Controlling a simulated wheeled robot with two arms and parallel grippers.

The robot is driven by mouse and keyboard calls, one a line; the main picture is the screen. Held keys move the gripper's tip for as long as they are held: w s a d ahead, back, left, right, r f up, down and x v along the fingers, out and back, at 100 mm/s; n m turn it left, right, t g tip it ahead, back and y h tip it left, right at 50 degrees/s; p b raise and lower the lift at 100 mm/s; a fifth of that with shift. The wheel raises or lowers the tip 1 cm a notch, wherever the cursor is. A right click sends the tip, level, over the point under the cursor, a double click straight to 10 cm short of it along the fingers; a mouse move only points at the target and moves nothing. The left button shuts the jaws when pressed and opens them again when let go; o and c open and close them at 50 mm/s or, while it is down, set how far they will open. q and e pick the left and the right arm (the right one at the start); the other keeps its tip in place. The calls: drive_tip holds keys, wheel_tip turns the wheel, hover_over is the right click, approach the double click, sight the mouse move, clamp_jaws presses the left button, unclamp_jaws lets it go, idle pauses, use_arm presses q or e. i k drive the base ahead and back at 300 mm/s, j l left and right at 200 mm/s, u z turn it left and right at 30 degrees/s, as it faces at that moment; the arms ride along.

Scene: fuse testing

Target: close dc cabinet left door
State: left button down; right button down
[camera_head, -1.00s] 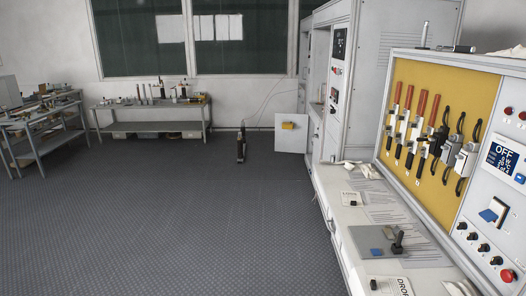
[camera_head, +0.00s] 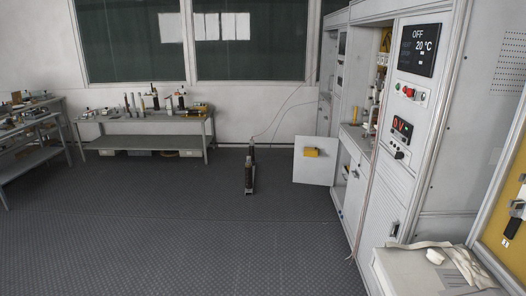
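A tall light-grey cabinet (camera_head: 412,110) stands on the right, with a dark display (camera_head: 421,46) reading OFF and 20 °C, and red and black controls below. Past it, more cabinet units run back along the right side. A flat white panel (camera_head: 314,172), which looks like a low door standing open, juts into the aisle from the far cabinets. I cannot tell from labels which unit is the DC cabinet. The hinge side of the panel is hard to make out. Neither of my grippers is in view.
Dark upright cylinders (camera_head: 249,175) stand on the floor left of the panel, with thin cables rising near them. Workbenches (camera_head: 150,124) line the back and left. A counter (camera_head: 400,272) with white gloves is at the lower right. The middle floor is clear.

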sight(318, 168)
drive_tip(key=i+z, duration=0.15)
drive_tip(key=i, duration=2.45)
drive_tip(key=i+z, duration=0.15)
drive_tip(key=i, duration=0.75)
drive_tip(key=i+z, duration=0.15)
drive_tip(key=i, duration=0.7)
drive_tip(key=i+j+z, duration=0.15)
drive_tip(key=i, duration=0.75)
drive_tip(key=i+l, duration=0.2)
drive_tip(key=i, duration=0.25)
drive_tip(key=i+l, duration=0.15)
drive_tip(key=i, duration=0.25)
drive_tip(key=i+l+z, duration=0.1)
drive_tip(key=i, duration=0.35)
drive_tip(key=l, duration=0.1)
